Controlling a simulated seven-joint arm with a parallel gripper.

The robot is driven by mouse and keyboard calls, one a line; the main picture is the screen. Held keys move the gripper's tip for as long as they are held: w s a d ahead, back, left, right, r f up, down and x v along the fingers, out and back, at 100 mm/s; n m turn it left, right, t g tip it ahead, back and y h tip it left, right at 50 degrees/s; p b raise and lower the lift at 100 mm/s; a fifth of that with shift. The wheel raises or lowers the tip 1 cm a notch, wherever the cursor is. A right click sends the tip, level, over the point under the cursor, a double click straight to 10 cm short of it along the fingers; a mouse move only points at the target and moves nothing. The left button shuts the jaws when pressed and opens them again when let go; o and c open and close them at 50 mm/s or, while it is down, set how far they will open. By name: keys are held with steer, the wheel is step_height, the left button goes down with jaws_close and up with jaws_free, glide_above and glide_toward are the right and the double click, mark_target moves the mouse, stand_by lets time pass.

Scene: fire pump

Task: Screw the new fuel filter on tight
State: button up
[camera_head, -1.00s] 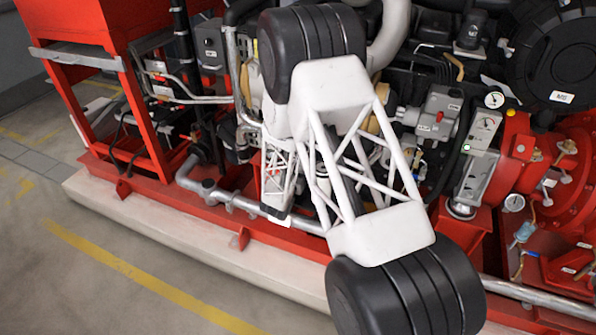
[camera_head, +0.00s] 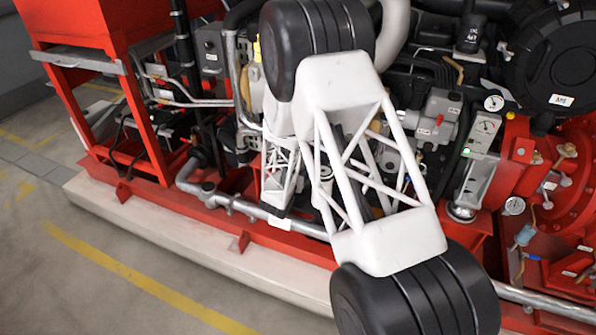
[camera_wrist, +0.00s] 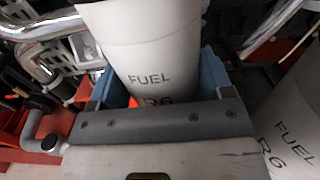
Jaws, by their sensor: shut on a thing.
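A white fuel filter (camera_wrist: 130,45), a cylinder lettered "FUEL R6", stands between the blue fingers of my gripper (camera_wrist: 157,85) in the wrist view. My gripper is shut on its body. The filter's far end runs out of the top of the picture, so its seat and thread are hidden. A second white cylinder with the same lettering (camera_wrist: 292,120) is at the right edge of the wrist view, apart from my fingers. In the head view my own arm covers my gripper and most of the area around it.
Metal pipes (camera_wrist: 40,28) and dark engine parts crowd around the filter. In the head view, a long grey pipe (camera_head: 250,208) runs along the red base frame (camera_head: 190,215). A grey box (camera_head: 436,115) and gauges (camera_head: 494,103) stand to the right. Open floor (camera_head: 60,285) lies in front.

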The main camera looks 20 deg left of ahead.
steer(key=shift+r, duration=0.7)
steer(key=shift+a, duration=0.1)
